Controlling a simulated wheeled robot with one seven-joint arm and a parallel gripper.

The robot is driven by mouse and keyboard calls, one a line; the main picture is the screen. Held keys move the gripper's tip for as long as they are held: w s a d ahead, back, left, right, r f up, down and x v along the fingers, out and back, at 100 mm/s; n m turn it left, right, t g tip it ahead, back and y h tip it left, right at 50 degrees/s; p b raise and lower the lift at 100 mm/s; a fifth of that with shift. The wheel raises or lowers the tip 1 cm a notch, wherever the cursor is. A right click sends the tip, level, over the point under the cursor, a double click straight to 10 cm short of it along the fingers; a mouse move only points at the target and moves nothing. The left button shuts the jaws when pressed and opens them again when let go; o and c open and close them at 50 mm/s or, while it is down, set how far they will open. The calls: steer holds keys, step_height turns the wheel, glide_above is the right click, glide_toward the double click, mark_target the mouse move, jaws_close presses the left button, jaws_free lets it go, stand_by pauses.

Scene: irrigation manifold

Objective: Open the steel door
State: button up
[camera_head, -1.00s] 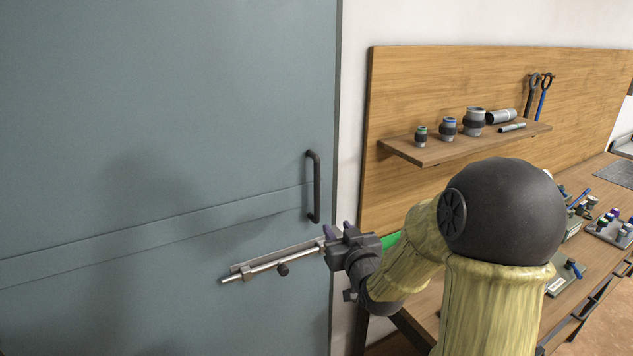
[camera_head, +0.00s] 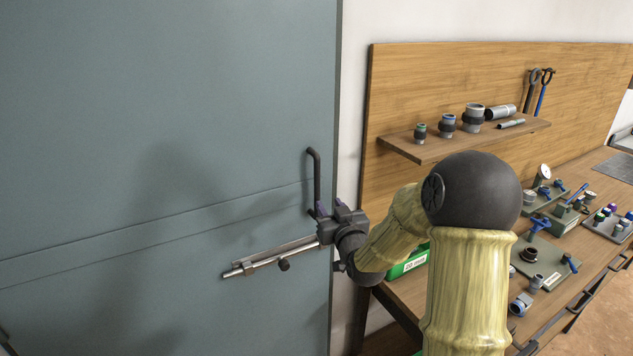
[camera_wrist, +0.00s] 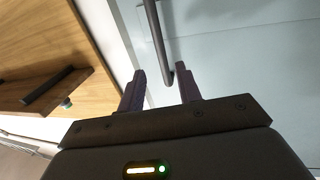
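The blue-grey steel door (camera_head: 170,110) fills the left of the head view and looks closed. Its dark upright bar handle (camera_head: 316,175) is near the door's right edge. My gripper (camera_head: 321,209) is at the handle's lower end. In the wrist view its two purple fingers (camera_wrist: 163,85) are apart, and the handle's lower end (camera_wrist: 170,72) shows between their tips. I cannot tell whether they touch it. A metal rod with a black knob (camera_head: 270,261) shows left of and below my gripper; I cannot tell if it is fixed to the door.
A wooden board with a shelf (camera_head: 465,142) of pipe fittings stands right of the door. Below it is a workbench (camera_head: 400,290) with valves and a green box (camera_head: 408,264). My arm passes close to the bench's left end. The area in front of the door is clear.

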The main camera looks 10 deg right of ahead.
mark_target(318, 187)
steer(key=w+p, duration=0.1)
steer(key=w, duration=0.2)
steer(key=w+a+p, duration=0.1)
steer(key=w+p, duration=0.1)
steer(key=w, duration=0.2)
steer(key=w+p, duration=0.1)
steer(key=w, duration=0.3)
steer(key=shift+w+a+p, duration=0.2)
steer(key=shift+p, duration=0.1)
jaws_close()
